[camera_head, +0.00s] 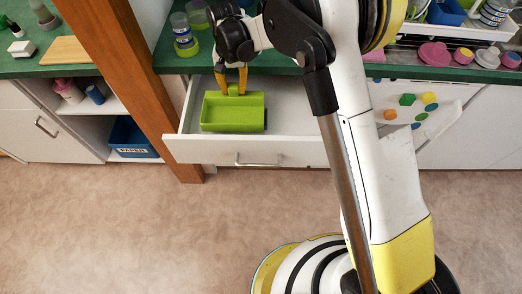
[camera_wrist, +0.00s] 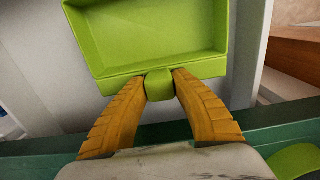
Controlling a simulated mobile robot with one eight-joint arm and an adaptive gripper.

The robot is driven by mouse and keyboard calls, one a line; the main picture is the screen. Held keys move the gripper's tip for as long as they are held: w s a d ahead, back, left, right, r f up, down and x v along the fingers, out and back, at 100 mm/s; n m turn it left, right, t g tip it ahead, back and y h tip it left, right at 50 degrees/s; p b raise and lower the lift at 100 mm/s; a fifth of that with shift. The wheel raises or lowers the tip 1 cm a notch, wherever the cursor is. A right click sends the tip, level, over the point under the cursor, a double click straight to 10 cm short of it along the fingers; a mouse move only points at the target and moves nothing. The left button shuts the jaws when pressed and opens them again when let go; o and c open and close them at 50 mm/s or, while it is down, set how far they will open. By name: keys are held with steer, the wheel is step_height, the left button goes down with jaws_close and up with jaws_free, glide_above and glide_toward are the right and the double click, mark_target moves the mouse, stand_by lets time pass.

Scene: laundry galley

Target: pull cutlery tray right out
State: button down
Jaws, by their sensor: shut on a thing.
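The cutlery tray (camera_head: 232,112) is a lime green open box inside the pulled-out white drawer (camera_head: 285,124). It looks empty. My gripper (camera_head: 232,90) reaches down at the tray's back edge, with its orange fingers on either side of a small green tab. In the wrist view, my gripper (camera_wrist: 160,86) is shut on this tab of the green tray (camera_wrist: 150,35). I cannot tell whether the tray touches the drawer floor.
The green worktop (camera_head: 275,62) edge lies just behind my gripper. A wooden post (camera_head: 125,65) stands left of the drawer. Jars (camera_head: 183,35) stand on the worktop nearby. The floor (camera_head: 130,225) in front is clear.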

steer(key=shift+r+p, duration=0.95)
steer(key=shift+r, duration=0.95)
